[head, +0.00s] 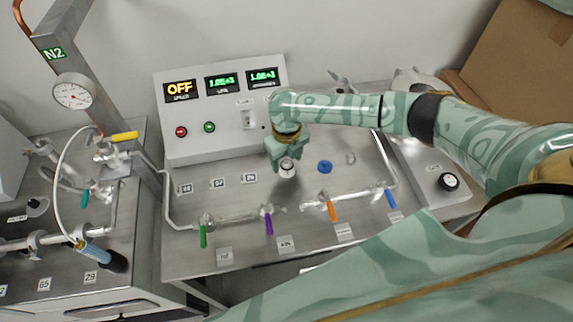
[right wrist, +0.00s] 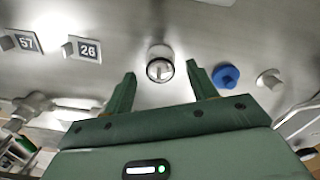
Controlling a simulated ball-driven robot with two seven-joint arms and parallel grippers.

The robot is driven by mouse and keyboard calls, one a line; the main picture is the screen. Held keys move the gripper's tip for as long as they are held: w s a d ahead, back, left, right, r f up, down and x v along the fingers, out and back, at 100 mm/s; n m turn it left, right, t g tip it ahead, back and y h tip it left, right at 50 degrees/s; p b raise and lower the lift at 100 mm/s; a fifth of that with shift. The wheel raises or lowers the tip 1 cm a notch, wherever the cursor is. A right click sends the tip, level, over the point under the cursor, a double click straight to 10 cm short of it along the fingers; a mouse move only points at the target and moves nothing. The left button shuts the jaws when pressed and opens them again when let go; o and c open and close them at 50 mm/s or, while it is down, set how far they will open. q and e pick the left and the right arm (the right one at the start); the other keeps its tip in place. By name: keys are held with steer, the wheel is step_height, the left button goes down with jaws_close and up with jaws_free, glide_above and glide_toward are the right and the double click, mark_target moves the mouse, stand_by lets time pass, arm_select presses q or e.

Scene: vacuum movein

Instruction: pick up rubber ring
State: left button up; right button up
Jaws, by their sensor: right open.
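A small round piece with a thin dark rim, which looks like the rubber ring (right wrist: 160,70), is on the steel bench top. In the head view the rubber ring (head: 287,165) shows just below my right gripper, around or on a short pale fitting; I cannot tell which. My right gripper (head: 286,156) points down over it. In the right wrist view my right gripper (right wrist: 161,72) is open, with the ring between its two fingertips in the picture and no visible contact. My left gripper is not in view.
A blue round piece (head: 325,167) lies just right of the ring, with a small pale fitting (head: 350,159) beyond it. Glass tubing with coloured valve handles (head: 268,222) runs along the front. A control box (head: 222,120) stands behind. Number labels (head: 217,183) lie to the left.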

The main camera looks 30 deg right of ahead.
steer(key=shift+f, duration=0.25)
stand_by(0.6)
steer(key=c, duration=0.9)
